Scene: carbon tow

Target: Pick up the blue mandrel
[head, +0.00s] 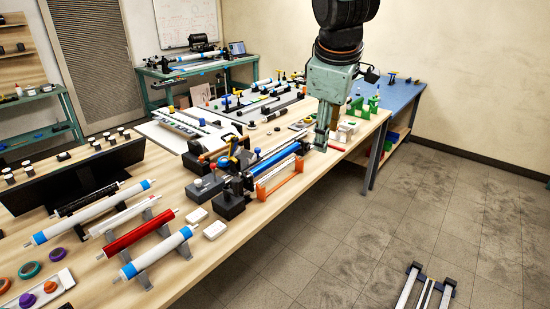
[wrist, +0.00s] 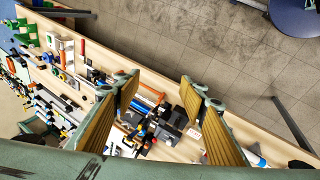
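The blue mandrel (head: 274,159) is a long blue rod lying level in a dark bench fixture near the table's front edge, in the head view. My gripper (head: 323,142) points down just beyond the rod's far right end, and its fingertips look close to the fixture's end. The gap between them cannot be judged exactly. In the wrist view my gripper (wrist: 160,92) has its two fingers spread wide with nothing held between them.
A red mandrel (head: 138,233) and several white mandrels with blue bands lie on grey stands at the near left. An orange frame (head: 279,183) stands in front of the blue rod. The floor at right is mostly clear.

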